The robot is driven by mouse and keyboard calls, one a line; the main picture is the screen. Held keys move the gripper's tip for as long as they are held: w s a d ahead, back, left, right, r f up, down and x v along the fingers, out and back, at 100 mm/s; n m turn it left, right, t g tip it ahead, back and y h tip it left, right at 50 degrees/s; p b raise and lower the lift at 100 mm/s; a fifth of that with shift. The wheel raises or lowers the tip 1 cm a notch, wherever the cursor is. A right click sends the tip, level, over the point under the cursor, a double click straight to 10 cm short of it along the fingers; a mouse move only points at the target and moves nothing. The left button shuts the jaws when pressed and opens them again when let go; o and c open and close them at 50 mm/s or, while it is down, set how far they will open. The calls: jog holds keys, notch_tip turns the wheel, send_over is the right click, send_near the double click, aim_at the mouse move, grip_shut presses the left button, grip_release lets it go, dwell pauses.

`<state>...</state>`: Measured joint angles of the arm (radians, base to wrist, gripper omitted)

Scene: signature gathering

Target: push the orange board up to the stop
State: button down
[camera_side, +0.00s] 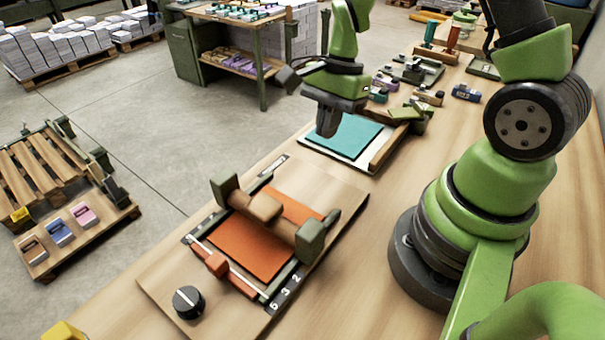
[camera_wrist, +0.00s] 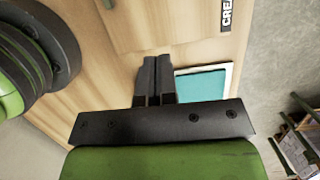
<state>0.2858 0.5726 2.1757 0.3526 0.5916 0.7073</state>
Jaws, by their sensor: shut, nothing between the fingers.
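The orange board (camera_side: 238,246) lies flat in a dark-framed jig, passing under a wooden roller (camera_side: 280,227) held between two green posts. Part of it shows behind the roller. A pale bar with an orange block (camera_side: 217,264) crosses the jig at the near left and looks like the stop. The board's edge lies close to this bar; I cannot tell whether they touch. My gripper (camera_side: 328,125) is shut and empty, pointing down beside a teal board (camera_side: 352,135), beyond the jig. In the wrist view my gripper's fingertips (camera_wrist: 157,60) are together, left of the teal board (camera_wrist: 203,84).
A black knob (camera_side: 188,302) stands on the jig's wooden base (camera_side: 155,285). The teal board lies on a white sheet in a tray. Several small tools and blocks stand farther back on the bench. Bare wood lies between the jig and my arm's base.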

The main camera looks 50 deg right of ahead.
aim_at(294, 204)
jog(key=x, duration=1)
jog(key=a, duration=0.3)
jog(key=shift+a+r, duration=0.1)
jog(key=shift+a, duration=0.4)
jog(key=shift+w+a, duration=0.1)
jog(key=shift+a, duration=1.15)
